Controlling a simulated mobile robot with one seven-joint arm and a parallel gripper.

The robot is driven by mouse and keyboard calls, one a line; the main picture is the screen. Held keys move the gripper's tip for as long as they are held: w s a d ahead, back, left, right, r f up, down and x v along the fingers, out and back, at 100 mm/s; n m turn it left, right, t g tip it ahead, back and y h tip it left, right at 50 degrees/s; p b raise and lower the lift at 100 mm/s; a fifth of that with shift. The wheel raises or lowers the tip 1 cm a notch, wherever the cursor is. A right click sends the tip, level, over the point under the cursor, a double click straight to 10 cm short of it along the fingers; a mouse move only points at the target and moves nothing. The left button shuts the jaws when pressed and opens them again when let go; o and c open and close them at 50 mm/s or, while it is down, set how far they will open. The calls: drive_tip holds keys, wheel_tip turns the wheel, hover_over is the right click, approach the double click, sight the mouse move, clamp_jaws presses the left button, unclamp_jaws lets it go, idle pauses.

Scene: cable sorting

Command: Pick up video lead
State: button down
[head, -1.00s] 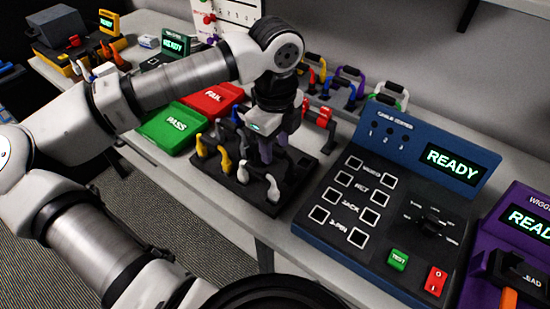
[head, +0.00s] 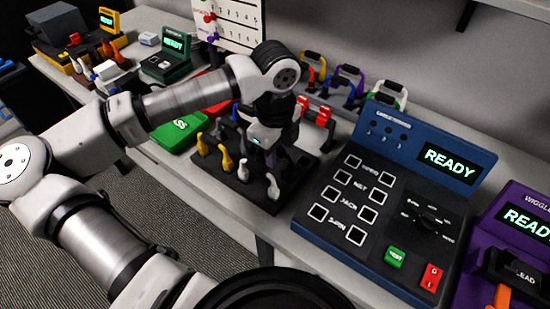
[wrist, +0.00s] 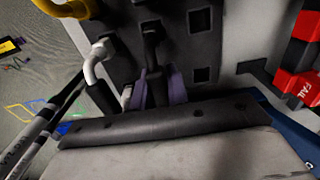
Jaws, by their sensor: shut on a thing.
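Several leads stand in a black rack (head: 240,193), among them yellow leads (head: 226,160) and white leads (head: 273,187). My gripper (head: 270,158) is low over the back part of the rack, and its fingers are largely hidden in the head view. In the wrist view, my gripper's purple-grey fingers (wrist: 157,88) are shut on a dark lead (wrist: 152,36). That lead's lower part is hidden between the fingers. I cannot read a label on it or tell whether it is clear of its slot. A white lead (wrist: 97,62) stands close beside the fingers.
A blue cable tester (head: 395,200) reading READY is right of the rack, with a purple wiggle tester (head: 515,230) beyond. A green PASS bin (head: 176,132) and a red FAIL bin (head: 212,88) lie left, partly behind my arm. Coloured handles (head: 348,82) stand behind.

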drive_tip(key=shift+r, duration=0.1)
wheel_tip(320, 180, up, 23)
idle(0.8)
drive_tip(key=shift+b, duration=0.3)
